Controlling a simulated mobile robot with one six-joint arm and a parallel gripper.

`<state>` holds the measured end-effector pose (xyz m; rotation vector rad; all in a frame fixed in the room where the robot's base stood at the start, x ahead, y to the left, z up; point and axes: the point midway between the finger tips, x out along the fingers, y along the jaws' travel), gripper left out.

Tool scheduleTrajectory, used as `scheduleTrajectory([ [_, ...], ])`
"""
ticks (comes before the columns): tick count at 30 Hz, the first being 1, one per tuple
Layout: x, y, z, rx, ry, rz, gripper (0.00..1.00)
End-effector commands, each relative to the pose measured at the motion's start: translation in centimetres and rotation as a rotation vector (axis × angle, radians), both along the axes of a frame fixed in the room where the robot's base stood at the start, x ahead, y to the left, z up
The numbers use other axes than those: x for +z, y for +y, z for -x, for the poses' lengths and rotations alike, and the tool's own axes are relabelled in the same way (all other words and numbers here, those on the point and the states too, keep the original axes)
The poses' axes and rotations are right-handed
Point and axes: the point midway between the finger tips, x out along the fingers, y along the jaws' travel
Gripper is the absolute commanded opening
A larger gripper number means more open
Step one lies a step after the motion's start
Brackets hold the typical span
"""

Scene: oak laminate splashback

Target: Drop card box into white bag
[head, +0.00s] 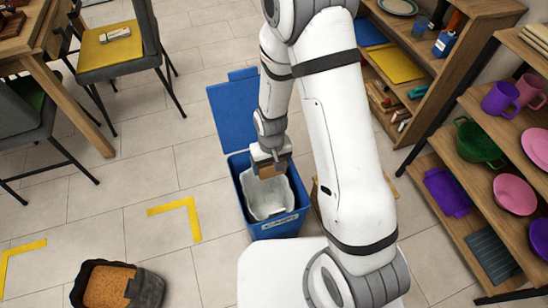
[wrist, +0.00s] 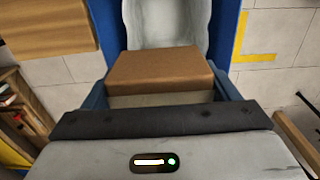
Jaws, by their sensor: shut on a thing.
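My gripper (head: 268,162) is over the open top of a blue bin (head: 278,228), which is lined with a white bag (head: 268,203). In the wrist view my gripper (wrist: 160,98) is shut on a small brown card box (wrist: 160,70), held between its two fingers. The card box also shows in the head view (head: 268,171), partly hidden by my gripper. In the wrist view the white bag (wrist: 165,22) lies beyond the box. How far the box is above the bag is hard to tell.
The bin's blue lid (head: 232,108) stands open at the back. Wooden shelves (head: 455,190) with pots and dishes stand at the right. A dark bag with brown contents (head: 108,285) and yellow floor marks (head: 178,206) lie left. A chair (head: 118,52) stands at the upper left.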

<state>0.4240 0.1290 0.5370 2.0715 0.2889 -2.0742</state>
Motion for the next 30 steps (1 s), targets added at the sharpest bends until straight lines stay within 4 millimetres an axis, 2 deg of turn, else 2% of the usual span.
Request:
scheduleTrajectory([
  [15, -5.4, 0.0, 0.0, 0.001, 0.000, 0.000, 0.60],
  [26, -5.9, 0.1, 0.0, 0.001, -0.001, 0.000, 0.60],
  [27, -5.9, 0.1, 0.0, 0.002, -0.001, 0.000, 0.83],
  [30, -5.9, 0.1, 0.0, 0.002, -0.001, 0.000, 0.91],
])
